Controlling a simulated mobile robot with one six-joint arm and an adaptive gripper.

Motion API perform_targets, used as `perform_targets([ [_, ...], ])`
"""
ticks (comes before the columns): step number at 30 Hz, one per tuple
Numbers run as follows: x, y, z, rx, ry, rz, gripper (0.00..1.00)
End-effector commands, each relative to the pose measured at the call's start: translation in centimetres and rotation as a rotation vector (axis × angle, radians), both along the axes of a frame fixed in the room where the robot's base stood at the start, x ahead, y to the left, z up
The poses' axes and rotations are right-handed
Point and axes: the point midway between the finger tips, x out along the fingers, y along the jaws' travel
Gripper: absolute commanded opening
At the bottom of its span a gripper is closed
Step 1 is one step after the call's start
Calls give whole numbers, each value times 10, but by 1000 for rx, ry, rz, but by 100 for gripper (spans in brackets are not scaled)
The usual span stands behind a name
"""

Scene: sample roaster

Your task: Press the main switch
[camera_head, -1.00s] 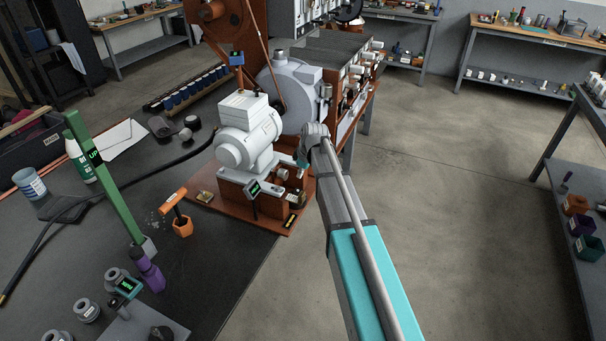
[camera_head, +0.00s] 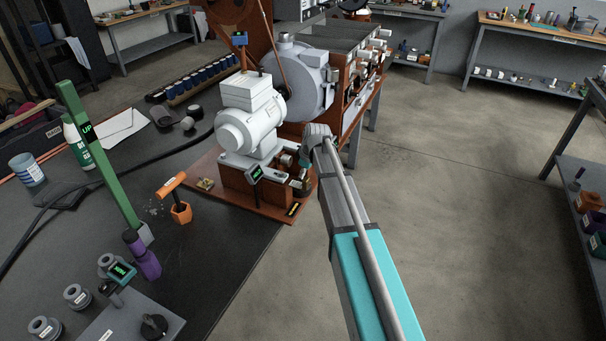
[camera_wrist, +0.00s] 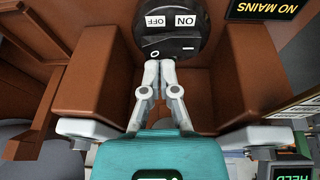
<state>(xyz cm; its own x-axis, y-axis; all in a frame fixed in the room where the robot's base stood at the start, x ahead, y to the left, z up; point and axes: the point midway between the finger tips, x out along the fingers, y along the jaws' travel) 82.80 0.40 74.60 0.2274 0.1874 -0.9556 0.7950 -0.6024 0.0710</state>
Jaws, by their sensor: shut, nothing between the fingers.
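The main switch (camera_wrist: 172,22) shows at the top of the wrist view as a dark round part with white ON and OFF plates and a small rocker below them. It sits between brown blocks of the machine's base. My gripper (camera_wrist: 160,64) is shut and empty, its fingertips together at the lower edge of the switch. I cannot tell whether they touch it. In the head view my gripper (camera_head: 304,172) is small, at the right end of the brown base, and the switch is hard to make out there.
The grey motor (camera_head: 250,120) stands on the brown base, near a small display (camera_head: 257,173). An orange tool (camera_head: 176,197) and a green post (camera_head: 98,155) stand left. Open floor lies right.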

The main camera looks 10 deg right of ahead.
Motion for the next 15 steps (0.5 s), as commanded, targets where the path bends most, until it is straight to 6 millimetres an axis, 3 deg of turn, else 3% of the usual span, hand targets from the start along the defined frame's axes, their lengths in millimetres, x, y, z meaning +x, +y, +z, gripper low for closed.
perform_targets([
  [15,2,-2,-10,0,0,-1,0],
])
